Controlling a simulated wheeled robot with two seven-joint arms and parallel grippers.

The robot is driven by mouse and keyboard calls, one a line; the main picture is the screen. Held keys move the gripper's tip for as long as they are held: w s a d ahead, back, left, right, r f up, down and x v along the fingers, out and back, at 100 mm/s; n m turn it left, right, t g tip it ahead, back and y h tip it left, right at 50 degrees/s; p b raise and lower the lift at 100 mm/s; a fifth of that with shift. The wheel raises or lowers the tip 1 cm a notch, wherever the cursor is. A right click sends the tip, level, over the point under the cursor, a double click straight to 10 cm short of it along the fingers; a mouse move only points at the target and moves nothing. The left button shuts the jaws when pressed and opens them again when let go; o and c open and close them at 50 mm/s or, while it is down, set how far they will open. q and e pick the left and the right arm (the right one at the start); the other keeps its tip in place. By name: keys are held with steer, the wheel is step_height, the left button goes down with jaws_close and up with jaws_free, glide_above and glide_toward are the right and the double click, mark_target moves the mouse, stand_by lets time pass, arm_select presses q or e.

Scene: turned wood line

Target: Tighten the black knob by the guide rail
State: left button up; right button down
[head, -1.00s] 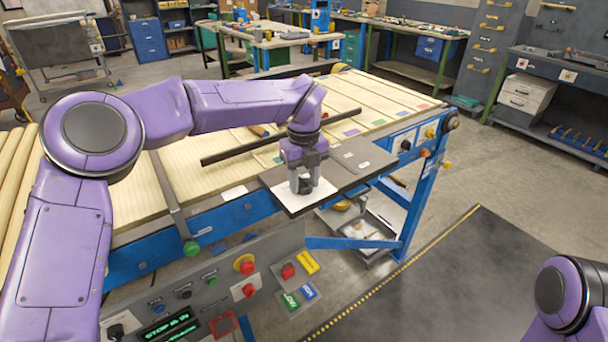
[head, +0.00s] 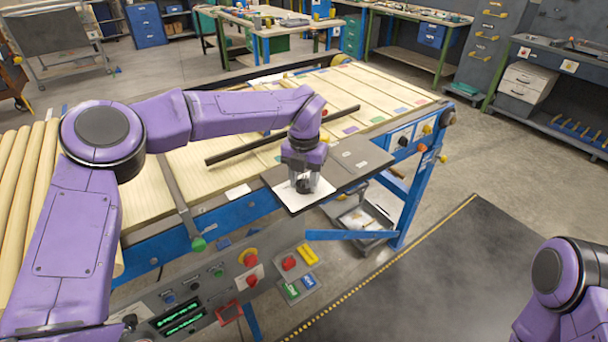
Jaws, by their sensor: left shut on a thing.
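My left gripper (head: 305,187) points straight down over a white patch on the dark grey plate (head: 350,155) at the conveyor's near edge. Its fingers are shut on the black knob (head: 305,184), which shows only as a small dark shape between them and is mostly hidden. The guide rail (head: 240,149), a long dark bar, lies across the light wooden boards just behind the gripper. My right arm shows only at the bottom right; its gripper is out of view.
A control panel (head: 215,285) with buttons and a green-lit display is in front of the conveyor. A grey crossbar (head: 176,195) with a green knob (head: 198,243) is left of the plate. Open floor with a dark mat (head: 430,270) lies to the right.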

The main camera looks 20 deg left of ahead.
mark_target(303, 180)
arm_select(q)
steer(key=shift+m, duration=0.4)
steer(key=o, duration=1.1)
steer(key=shift+c, duration=0.2)
steer(key=shift+r, duration=0.1)
steer(key=shift+w+r, duration=0.1)
steer(key=shift+r, duration=0.2)
step_height(303, 180, up, 10)
steer(key=b, duration=0.1)
steer(key=shift+b, duration=0.35)
steer(key=shift+f, duration=0.15)
